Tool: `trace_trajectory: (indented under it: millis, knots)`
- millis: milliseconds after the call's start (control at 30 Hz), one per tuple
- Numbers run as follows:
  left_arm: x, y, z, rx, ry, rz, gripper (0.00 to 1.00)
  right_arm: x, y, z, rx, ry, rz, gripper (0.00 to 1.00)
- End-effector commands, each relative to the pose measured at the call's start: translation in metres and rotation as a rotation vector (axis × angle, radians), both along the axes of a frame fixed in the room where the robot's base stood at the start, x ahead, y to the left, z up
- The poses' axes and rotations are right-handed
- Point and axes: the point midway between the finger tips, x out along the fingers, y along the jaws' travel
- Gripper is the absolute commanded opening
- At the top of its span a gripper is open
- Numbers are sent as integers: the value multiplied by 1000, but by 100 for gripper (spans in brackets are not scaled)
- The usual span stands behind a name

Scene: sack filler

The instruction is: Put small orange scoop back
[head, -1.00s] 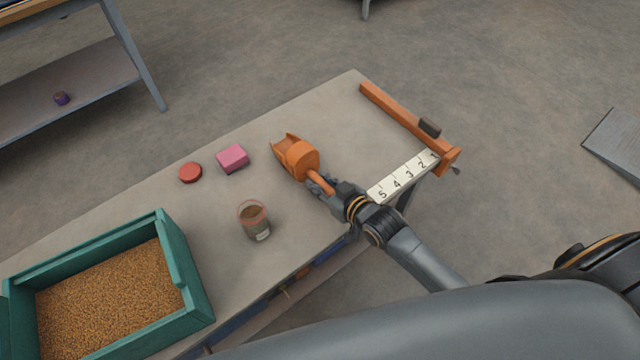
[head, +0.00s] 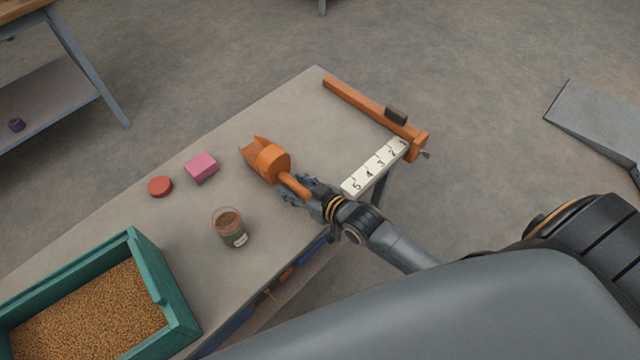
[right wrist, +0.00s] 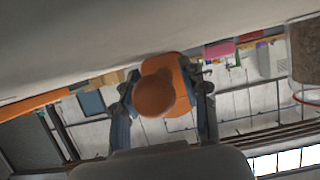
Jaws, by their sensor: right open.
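The small orange scoop (head: 268,162) lies on the grey workbench (head: 300,105), its open mouth pointing to the upper left and its handle towards my right gripper (head: 298,188). My right gripper is open, with its fingers on either side of the handle; whether they touch it I cannot tell. In the right wrist view the round handle end of the scoop (right wrist: 154,93) shows between the two spread fingers. My left gripper is not in view.
A jar (head: 230,228), a pink block (head: 201,167) and a red lid (head: 160,186) stand left of the scoop. A green box of grain (head: 178,300) is at lower left. A numbered strip (head: 372,170) and an orange clamp-like bar (head: 365,108) lie at the right end. Bench beyond the scoop is clear.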

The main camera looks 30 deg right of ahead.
Motion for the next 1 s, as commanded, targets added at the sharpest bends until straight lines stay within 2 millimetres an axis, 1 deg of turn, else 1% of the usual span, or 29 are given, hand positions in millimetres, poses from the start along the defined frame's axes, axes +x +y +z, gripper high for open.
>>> trace_trajectory:
  millis: [33, 167, 300, 400, 500, 700, 1000]
  knots:
    - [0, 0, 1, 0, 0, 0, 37, -12, -4, 4, -3, 3, 2, 44]
    - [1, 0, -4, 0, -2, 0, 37, -36, -14, 19, -3, 2, 2, 44]
    - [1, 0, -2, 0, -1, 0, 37, -65, -25, 33, -3, 4, 3, 44]
    - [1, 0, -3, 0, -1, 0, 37, -82, -31, 41, -2, 4, 1, 44]
    - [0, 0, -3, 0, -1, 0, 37, -95, -36, 46, -2, 4, 1, 44]
    - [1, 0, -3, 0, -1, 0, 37, -107, -41, 53, -2, 1, 1, 44]
    - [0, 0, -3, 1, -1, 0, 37, -108, -42, 54, -1, 1, 0, 44]
